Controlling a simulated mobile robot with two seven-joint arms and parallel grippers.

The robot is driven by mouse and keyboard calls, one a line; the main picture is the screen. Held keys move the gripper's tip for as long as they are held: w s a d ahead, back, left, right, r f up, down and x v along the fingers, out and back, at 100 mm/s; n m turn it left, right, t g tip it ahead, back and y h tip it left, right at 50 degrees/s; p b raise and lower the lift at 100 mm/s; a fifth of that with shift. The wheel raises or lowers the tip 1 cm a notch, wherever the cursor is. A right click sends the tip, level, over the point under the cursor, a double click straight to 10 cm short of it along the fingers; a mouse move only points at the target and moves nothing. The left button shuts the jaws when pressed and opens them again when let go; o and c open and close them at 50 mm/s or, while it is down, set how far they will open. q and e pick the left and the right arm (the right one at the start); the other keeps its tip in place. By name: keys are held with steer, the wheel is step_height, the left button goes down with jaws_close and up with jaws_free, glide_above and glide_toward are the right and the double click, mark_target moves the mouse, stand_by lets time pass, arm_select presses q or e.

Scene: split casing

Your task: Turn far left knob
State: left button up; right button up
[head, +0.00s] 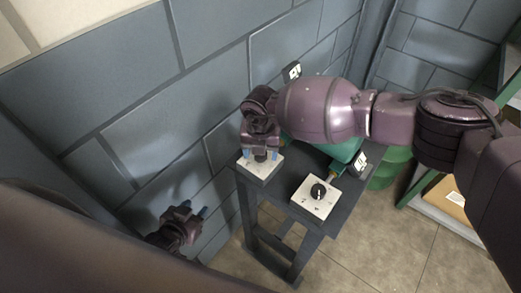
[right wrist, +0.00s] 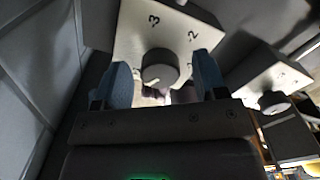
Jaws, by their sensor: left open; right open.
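The far left knob (right wrist: 158,66) is a dark round knob on a white panel (head: 258,172) marked with numbers, at the left end of the small dark table. My right gripper (head: 260,155) is above this panel, with its blue fingers on either side of the knob. In the right wrist view, the open fingers (right wrist: 164,78) straddle the knob, with gaps visible on both sides. "-3" and "-2" are readable on the panel; the gripper body hides its near part. My left gripper (head: 190,217) is open and empty, left of the table near the wall.
A second white panel with a black knob (head: 318,191) sits to the right on the dark table (head: 290,222). A teal object (head: 341,151) is partly hidden behind my right arm. A green barrel (head: 390,168) stands beyond. The grey block wall (head: 215,65) is close behind.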

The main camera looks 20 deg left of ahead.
step_height(320, 180, up, 11)
stand_by(0.5)
steer(key=shift+f, duration=0.1)
stand_by(0.3)
